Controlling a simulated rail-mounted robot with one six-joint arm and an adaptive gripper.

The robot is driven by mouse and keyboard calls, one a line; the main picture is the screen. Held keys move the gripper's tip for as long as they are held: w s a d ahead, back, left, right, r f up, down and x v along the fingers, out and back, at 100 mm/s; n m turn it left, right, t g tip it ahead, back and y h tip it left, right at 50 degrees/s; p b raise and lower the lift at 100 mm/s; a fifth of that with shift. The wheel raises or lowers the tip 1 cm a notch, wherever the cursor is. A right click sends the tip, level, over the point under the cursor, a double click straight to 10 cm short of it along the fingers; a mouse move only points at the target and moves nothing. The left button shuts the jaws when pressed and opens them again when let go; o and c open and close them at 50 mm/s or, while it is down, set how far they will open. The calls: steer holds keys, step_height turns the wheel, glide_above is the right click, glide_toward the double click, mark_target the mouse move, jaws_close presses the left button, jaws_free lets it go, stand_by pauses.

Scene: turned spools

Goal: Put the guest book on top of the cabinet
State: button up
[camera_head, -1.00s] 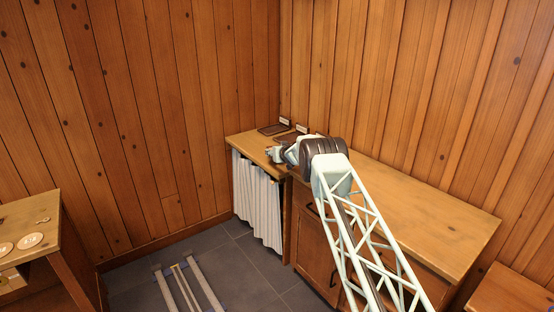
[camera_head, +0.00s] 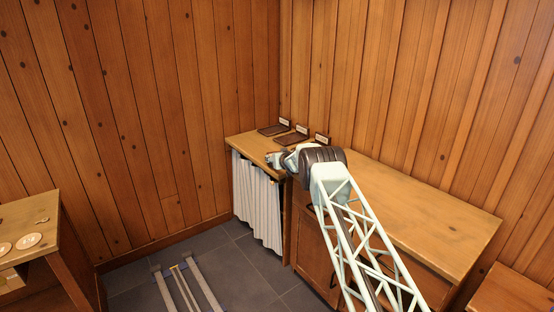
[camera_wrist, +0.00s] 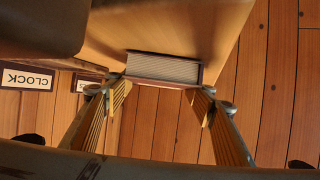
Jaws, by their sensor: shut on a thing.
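In the wrist view my gripper (camera_wrist: 160,92) is shut on the guest book (camera_wrist: 163,69), a block of pale pages with a dark reddish cover edge. One finger is at each end of it. A pale wooden surface lies behind the book; I cannot tell whether they touch. In the head view my gripper (camera_head: 273,158) is over the front of the curtained left section of the wooden cabinet (camera_head: 250,143). The book cannot be made out there. The cabinet's doored section (camera_head: 440,220) runs to the right, partly behind my arm.
Dark flat pads, one at the back left (camera_head: 272,129) and another beside it (camera_head: 290,139), lie on the top before small label cards (camera_head: 302,130). One card reads CLOCK (camera_wrist: 27,79). A wooden table (camera_head: 40,215) stands left. The right top (camera_head: 440,208) is bare.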

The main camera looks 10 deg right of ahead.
steer(key=shift+f, duration=0.1)
steer(key=o, duration=1)
steer(key=shift+c, duration=0.2)
steer(key=shift+s, duration=0.1)
steer(key=shift+p+v, duration=0.65)
steer(key=shift+v, duration=5.35)
